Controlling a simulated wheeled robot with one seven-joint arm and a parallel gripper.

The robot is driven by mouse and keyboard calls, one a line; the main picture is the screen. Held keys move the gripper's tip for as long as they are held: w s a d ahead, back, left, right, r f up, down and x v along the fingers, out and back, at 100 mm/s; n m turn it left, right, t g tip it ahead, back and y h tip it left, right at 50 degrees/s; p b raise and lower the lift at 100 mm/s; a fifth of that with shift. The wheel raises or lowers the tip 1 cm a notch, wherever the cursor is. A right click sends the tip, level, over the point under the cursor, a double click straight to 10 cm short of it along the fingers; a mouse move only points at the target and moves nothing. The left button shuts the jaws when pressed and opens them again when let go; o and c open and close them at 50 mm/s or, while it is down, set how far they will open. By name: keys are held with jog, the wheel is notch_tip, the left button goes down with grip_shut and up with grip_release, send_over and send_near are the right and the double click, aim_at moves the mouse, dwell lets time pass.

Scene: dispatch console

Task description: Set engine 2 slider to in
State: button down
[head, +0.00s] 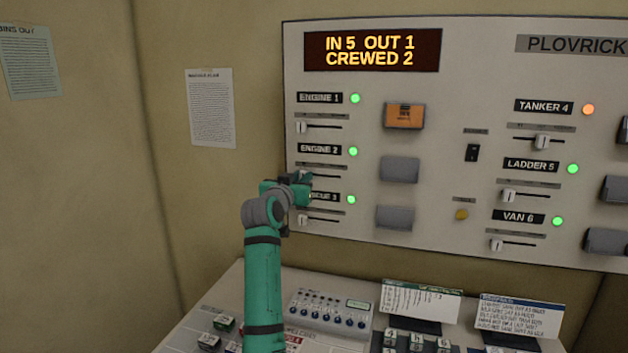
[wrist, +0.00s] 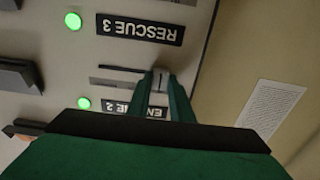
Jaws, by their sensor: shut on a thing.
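The Engine 2 slider is on the wall panel, under the ENGINE 2 label (head: 319,150). Its slot (head: 328,176) runs to the right of my gripper (head: 304,177) in the head view. In the wrist view, which is upside down, my gripper (wrist: 160,85) is shut on the pale slider knob (wrist: 160,78), between the ENGINE 2 and RESCUE 3 labels. The knob is at the slot's left end as the head view shows it. The Engine 2 lamp (head: 353,151) is green. The scale marks are too small to read.
The display (head: 372,50) reads IN 5 OUT 1 CREWED 2. The Engine 1 slider (head: 302,127) and Rescue 3 slider (head: 303,220) sit close above and below. The Tanker 4 lamp (head: 588,109) is orange. A desk console (head: 240,300) juts out below.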

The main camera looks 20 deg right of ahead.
jog(key=shift+w+a, duration=0.25)
jog(key=shift+a, duration=0.15)
jog(key=c, duration=1.6)
grip_release()
jog(key=shift+w+a, duration=0.1)
jog(key=shift+a, duration=0.05)
jog(key=shift+o, duration=0.2)
jog(key=shift+s, duration=0.2)
jog(key=v, duration=1)
jog(key=shift+s+a, duration=0.2)
jog(key=shift+s, duration=0.05)
